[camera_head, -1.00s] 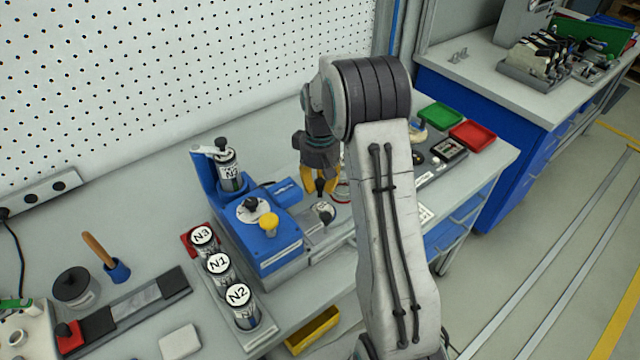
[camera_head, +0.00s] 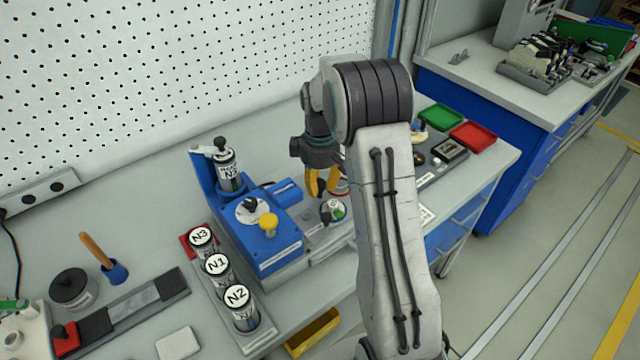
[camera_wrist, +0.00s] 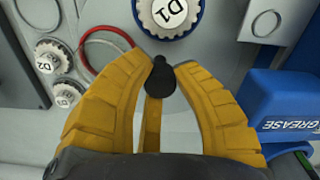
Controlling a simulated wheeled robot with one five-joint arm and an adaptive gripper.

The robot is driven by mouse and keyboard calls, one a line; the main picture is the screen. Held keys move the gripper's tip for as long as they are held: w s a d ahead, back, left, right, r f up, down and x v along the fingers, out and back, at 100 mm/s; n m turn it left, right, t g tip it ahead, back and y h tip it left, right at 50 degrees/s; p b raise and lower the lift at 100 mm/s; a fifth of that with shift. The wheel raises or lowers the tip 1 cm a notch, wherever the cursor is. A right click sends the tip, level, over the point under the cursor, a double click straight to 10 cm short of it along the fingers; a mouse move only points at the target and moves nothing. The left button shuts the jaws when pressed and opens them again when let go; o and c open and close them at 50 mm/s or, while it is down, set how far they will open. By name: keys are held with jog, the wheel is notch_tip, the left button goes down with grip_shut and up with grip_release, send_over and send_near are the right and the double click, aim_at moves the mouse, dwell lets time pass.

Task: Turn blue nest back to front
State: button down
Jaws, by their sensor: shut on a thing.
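My gripper (camera_head: 323,192) has yellow fingers and reaches down over the bench, right of the blue station. In the wrist view my gripper (camera_wrist: 162,72) is shut on a black knob (camera_wrist: 160,80), which sits between the fingertips. Just past the fingertips is a round white dial marked D1 (camera_wrist: 172,12) in a blue ring (camera_wrist: 186,30), cut by the top edge. This blue ring may be the blue nest; I cannot tell for sure. In the head view, a small round disc with dark and green marks (camera_head: 333,210) lies just below the fingers. What the knob is fixed to is hidden.
Dials D2 (camera_wrist: 47,58) and D3 (camera_wrist: 67,93) and a red ring (camera_wrist: 118,32) lie left in the wrist view. A blue grease block (camera_wrist: 285,105) is close at right.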

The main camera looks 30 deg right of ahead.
aim_at(320, 182)
jog(key=shift+s+f+n, duration=0.15)
jog(key=shift+n, duration=0.45)
dwell(0.3)
jog(key=c, duration=0.9)
grip_release()
jog(key=shift+c, duration=0.2)
notch_tip(320, 182, up, 12)
